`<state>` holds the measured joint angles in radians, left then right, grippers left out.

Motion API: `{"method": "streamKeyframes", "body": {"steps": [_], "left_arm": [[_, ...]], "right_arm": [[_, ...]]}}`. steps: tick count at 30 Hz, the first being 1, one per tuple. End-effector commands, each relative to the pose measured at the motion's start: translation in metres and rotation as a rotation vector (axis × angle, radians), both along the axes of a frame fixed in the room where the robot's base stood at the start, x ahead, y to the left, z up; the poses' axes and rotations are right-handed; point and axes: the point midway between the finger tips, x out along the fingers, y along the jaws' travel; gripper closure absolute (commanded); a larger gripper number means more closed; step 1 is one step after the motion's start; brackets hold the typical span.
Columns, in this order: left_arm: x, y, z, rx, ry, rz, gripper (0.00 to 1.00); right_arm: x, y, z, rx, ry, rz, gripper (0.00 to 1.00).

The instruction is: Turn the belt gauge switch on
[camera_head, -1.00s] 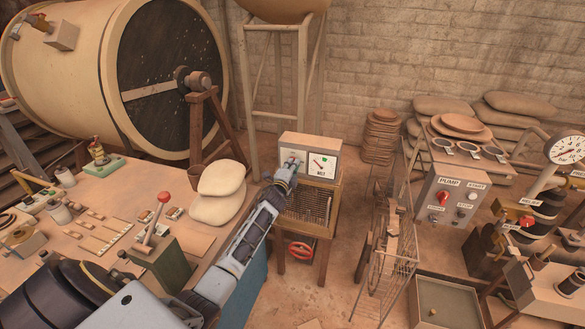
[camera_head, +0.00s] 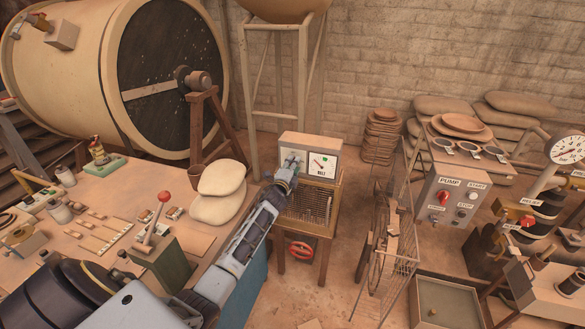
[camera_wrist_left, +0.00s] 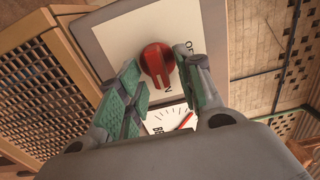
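The belt gauge box (camera_head: 310,143) stands on a wooden stand with mesh sides, with a white dial on the right of its face. In the left wrist view its red rotary switch (camera_wrist_left: 157,62) sits on a white plate marked OFF and ON, with part of the dial (camera_wrist_left: 170,119) below. My left gripper (camera_head: 291,163) is in front of the switch side of the box and hides the switch in the head view. Its green-padded fingers (camera_wrist_left: 166,72) are apart, one on each side of the red knob; I cannot tell whether either touches it. My right gripper is out of view.
A workbench (camera_head: 195,243) with a red-knobbed lever (camera_head: 164,197) and stacked sacks (camera_head: 220,194) lies left of the stand. A red handwheel (camera_head: 301,250) is low on the stand. A wire-mesh frame (camera_head: 392,255) and the pump control box (camera_head: 452,198) stand to the right.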

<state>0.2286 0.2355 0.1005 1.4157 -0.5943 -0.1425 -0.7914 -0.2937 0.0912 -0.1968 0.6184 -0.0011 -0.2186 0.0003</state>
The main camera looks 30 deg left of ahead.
Motion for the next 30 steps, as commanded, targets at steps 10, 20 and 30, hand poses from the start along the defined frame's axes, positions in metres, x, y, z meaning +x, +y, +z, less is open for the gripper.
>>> {"method": "streamKeyframes", "body": {"steps": [10,20,30], "left_arm": [[-0.008,-0.002,0.0,0.0,0.0,0.0,0.64],[-0.032,-0.008,0.0,-0.001,0.0,-0.001,0.64],[-0.059,-0.014,-0.001,0.0,0.001,0.0,0.64]], "right_arm": [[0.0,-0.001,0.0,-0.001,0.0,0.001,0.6],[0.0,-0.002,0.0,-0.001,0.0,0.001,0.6],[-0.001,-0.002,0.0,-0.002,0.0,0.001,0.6]]}}
